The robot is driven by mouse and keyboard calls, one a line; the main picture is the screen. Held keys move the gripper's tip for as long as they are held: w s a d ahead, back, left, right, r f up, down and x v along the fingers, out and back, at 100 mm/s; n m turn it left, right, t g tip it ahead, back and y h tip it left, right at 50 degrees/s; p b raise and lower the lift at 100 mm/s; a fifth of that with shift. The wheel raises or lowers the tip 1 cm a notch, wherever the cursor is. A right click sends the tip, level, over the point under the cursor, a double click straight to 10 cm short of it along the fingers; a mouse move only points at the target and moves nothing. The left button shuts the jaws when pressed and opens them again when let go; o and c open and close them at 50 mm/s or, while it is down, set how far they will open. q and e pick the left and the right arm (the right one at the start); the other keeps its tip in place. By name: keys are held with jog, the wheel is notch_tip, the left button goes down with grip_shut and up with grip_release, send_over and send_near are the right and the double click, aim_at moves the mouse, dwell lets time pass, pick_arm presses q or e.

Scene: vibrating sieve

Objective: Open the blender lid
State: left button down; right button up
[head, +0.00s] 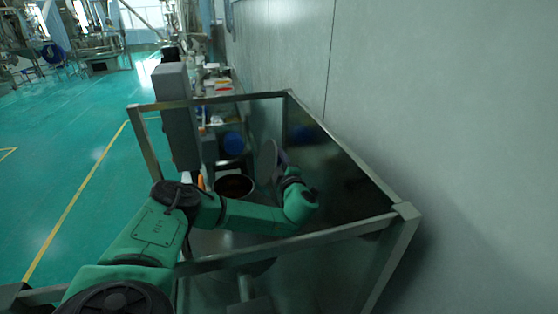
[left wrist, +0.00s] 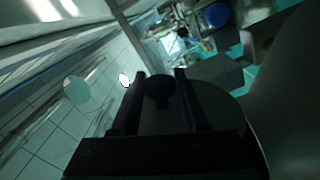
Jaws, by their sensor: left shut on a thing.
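The lid (head: 266,162) is a grey disc, tipped nearly upright above and to the right of the round vessel (head: 233,187). In the left wrist view, my left gripper (left wrist: 160,80) is shut on the lid's dark knob (left wrist: 160,93), which sits between the two fingers. The lid's dark face spreads behind them. My right gripper is out of view.
A metal frame (head: 405,212) with dark panels surrounds the vessel, and my arm passes over its front rail. A grey upright box (head: 176,115) stands at the left. A wall (head: 440,120) closes the right side. Green floor (head: 75,150) is clear at left.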

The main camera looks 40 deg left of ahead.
aim_at(272, 164)
pick_arm(q)
jog(key=shift+s+a+r+n, duration=0.25)
jog(key=shift+s+r+n, duration=0.1)
jog(key=shift+n, duration=0.25)
jog(key=shift+s+a+r+n, duration=0.2)
jog(key=shift+s+n, duration=0.15)
jog(key=shift+n, duration=0.25)
jog(key=shift+c, duration=2.3)
grip_release()
jog(key=shift+s, duration=0.1)
jog(key=v, duration=0.7)
jog(key=shift+s+d+r, duration=0.1)
jog(key=shift+s+d, duration=0.05)
jog(key=shift+d, duration=0.1)
